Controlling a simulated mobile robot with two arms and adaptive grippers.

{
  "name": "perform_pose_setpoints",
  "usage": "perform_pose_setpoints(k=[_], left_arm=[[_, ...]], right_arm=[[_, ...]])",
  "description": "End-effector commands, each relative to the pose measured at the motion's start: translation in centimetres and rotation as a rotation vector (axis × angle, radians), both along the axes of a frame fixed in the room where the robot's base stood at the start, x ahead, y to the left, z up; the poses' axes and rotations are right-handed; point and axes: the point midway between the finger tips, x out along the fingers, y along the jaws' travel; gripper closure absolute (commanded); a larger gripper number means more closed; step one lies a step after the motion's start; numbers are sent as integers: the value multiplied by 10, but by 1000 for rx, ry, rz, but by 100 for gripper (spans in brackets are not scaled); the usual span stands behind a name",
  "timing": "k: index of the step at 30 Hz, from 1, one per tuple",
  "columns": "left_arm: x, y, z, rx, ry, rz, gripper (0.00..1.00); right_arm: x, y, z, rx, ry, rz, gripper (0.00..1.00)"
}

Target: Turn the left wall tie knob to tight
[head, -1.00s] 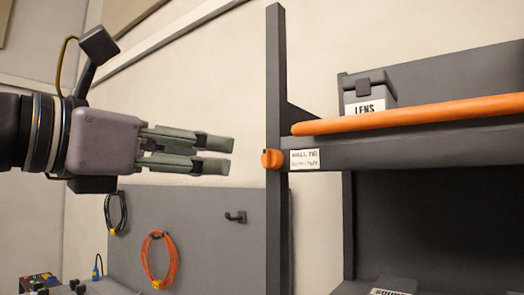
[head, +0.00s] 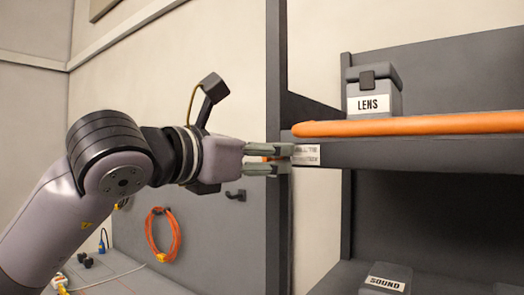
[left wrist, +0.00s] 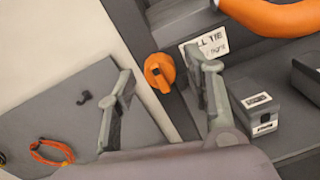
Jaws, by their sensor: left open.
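The orange wall tie knob (left wrist: 160,72) sits on the dark upright post, beside a white label (left wrist: 207,45) with partly readable words. In the head view only a bit of the knob (head: 266,158) shows between the fingers, and the label (head: 306,155) is partly covered. My left gripper (head: 284,160) is open, with its fingers at the post, one above and one below the knob in the picture. In the left wrist view the knob appears in the gap between the open fingertips (left wrist: 163,75); contact cannot be told. My right gripper is not in view.
An orange padded bar (head: 410,124) runs along the shelf edge, just right of the fingers. A LENS box (head: 374,92) stands on the shelf and a SOUND box (head: 388,280) below. An orange cable coil (head: 162,235) and a hook (head: 236,195) are on the panel behind my arm.

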Motion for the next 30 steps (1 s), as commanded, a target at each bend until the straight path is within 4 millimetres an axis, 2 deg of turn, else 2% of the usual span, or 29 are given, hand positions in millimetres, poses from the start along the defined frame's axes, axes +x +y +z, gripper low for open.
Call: perform_pose_setpoints(k=[2, 22, 30], left_arm=[[0, 0, 0, 0, 0, 0, 55], [0, 0, 0, 0, 0, 0, 100], [-1, 0, 0, 17, -13, 0, 100]], right_arm=[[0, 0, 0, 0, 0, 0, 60], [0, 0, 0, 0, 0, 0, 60], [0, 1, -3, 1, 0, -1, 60]])
